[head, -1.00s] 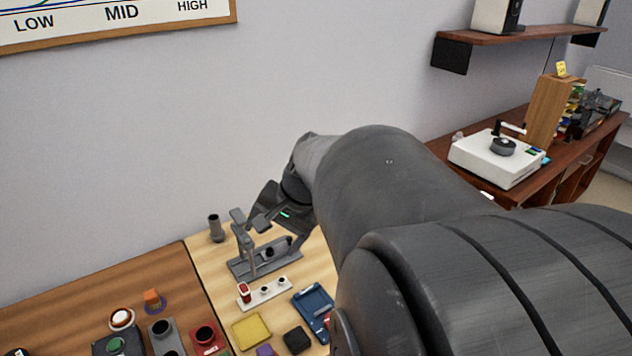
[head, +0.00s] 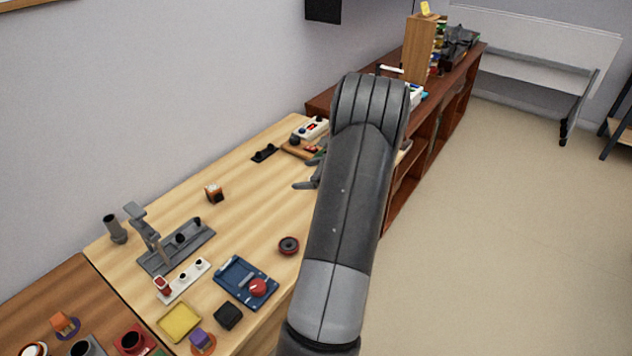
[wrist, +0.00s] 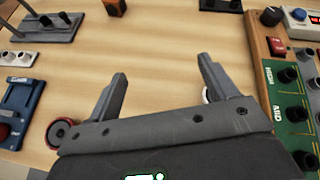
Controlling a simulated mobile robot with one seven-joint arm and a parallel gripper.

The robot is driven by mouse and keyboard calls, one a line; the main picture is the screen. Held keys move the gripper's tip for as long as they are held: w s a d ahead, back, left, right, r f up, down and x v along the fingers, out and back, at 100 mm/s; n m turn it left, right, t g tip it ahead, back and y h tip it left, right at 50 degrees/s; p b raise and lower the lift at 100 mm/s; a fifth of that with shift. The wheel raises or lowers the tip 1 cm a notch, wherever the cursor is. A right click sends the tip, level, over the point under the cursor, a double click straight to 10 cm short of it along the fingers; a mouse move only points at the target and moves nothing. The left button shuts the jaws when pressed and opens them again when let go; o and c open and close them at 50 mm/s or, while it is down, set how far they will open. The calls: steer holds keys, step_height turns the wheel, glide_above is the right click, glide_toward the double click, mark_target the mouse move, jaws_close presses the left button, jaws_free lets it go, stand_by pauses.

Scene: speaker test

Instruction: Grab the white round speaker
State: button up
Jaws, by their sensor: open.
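In the wrist view, my gripper (wrist: 162,72) is open, its two fingers apart with only bare light wood between them. A small white curved edge (wrist: 206,95) shows beside the right finger, mostly hidden by it; it may be the white round speaker, but I cannot tell. In the head view, my gripper (head: 308,172) is over the far right part of the light wooden table, partly hidden by my arm. No whole white round speaker shows there. A dark round piece with a red ring (head: 289,245) lies on the table; it also shows left of my fingers (wrist: 62,132).
A green board with black knobs (wrist: 285,105) is close on the right in the wrist view. A grey stand (head: 175,250), a blue tray (head: 238,280) and an orange-brown cube (head: 214,193) are on the table. The wood around the cube is clear.

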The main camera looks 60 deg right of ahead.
steer(key=s+d+f+m+h, duration=0.1)
steer(key=s+d+f, duration=0.1)
steer(key=s+d+f+m+h, duration=0.1)
steer(key=s+d+f+m, duration=0.1)
steer(key=d, duration=0.1)
steer(key=s+d+f+m+t+h, duration=0.1)
steer(key=s+d+f+m, duration=0.1)
steer(key=d, duration=0.1)
steer(key=shift+s+d, duration=0.2)
steer(key=shift+s, duration=0.2)
steer(key=shift+d+f, duration=0.15)
steer(key=x, duration=0.4)
steer(key=shift+w+f, duration=0.15)
steer(key=shift+w, duration=0.25)
steer(key=x, duration=0.5)
steer(key=shift+w+d+f, duration=0.2)
steer(key=shift+d+f, duration=0.05)
steer(key=shift+f, duration=0.2)
steer(key=c, duration=1.1)
steer(key=shift+r, duration=0.15)
steer(key=shift+c, duration=0.2)
